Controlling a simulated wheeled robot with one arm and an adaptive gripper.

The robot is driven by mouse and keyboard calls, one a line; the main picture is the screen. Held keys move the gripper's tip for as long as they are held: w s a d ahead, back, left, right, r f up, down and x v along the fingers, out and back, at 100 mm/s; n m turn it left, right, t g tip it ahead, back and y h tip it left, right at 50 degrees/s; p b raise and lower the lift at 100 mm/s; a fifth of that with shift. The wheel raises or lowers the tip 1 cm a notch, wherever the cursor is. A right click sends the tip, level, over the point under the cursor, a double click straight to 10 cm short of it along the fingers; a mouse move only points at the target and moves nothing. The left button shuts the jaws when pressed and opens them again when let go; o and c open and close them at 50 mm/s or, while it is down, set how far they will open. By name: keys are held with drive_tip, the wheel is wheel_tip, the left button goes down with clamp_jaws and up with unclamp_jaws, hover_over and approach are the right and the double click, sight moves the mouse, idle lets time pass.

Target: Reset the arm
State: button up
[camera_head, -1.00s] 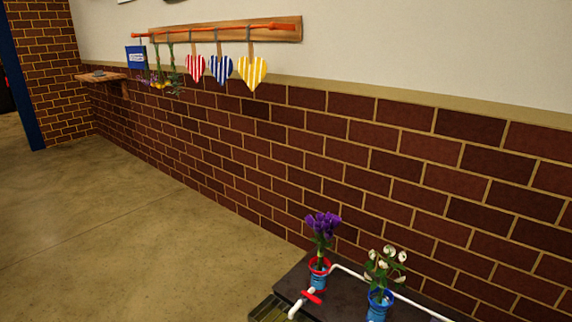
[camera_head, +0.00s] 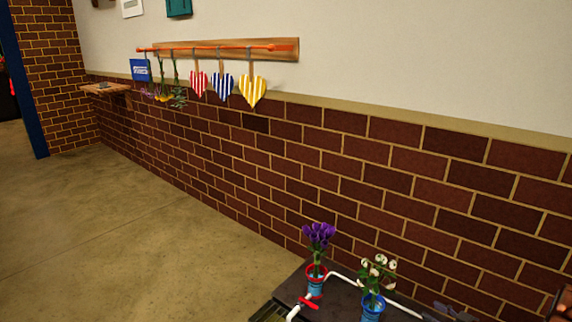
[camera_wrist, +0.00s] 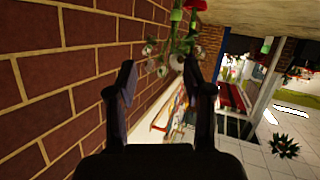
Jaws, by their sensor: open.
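My gripper (camera_wrist: 160,85) is open in the wrist view, with its two dark fingers apart and nothing between them. In the head view, part of my arm may show at the right edge, but the gripper itself cannot be made out there.
A dark bench (camera_head: 290,287) bears purple flowers (camera_head: 319,234) in a blue and red pot and white flowers (camera_head: 379,268) in a blue pot. A white pipe (camera_head: 340,276) runs along it. A wall rack (camera_head: 225,48) holds hearts. The floor (camera_head: 120,225) at left is clear.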

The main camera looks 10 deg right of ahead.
drive_tip(key=w+d+r+g+h+p, duration=0.1)
drive_tip(key=w+r+h+p, duration=0.15)
drive_tip(key=r, duration=0.35)
drive_tip(key=w+d+r+m+g+h+p, duration=0.1)
drive_tip(key=r+p, duration=0.2)
drive_tip(key=r, duration=0.3)
drive_tip(key=w+d+r+g+h+p, duration=0.1)
drive_tip(key=w+r+h+p, duration=0.15)
drive_tip(key=r, duration=0.35)
drive_tip(key=s+a+r+m+g+h+p, duration=0.1)
drive_tip(key=a+r+g+h+p, duration=0.1)
drive_tip(key=r+p, duration=0.5)
drive_tip(key=s+a+r+m+g+h+p, duration=0.1)
drive_tip(key=s+a+r+m+p, duration=0.1)
drive_tip(key=r, duration=0.9)
drive_tip(key=s+a+r+m+g+p, duration=0.2)
drive_tip(key=s+a+r+g+p, duration=0.2)
drive_tip(key=s+a+r+p, duration=0.8)
drive_tip(key=s+a+r+g+y+p, duration=0.1)
drive_tip(key=s+a+r+p, duration=0.1)
drive_tip(key=s+a+r, duration=0.3)
drive_tip(key=s+a+r+g+y+p, duration=0.2)
drive_tip(key=s+a+r, duration=0.3)
drive_tip(key=s+a, duration=0.6)
drive_tip(key=s+a+r+g+y+p, duration=0.1)
drive_tip(key=s+a+r+p, duration=0.3)
drive_tip(key=s+a, duration=0.4)
drive_tip(key=shift+r+g, duration=0.45)
drive_tip(key=shift+g, duration=0.15)
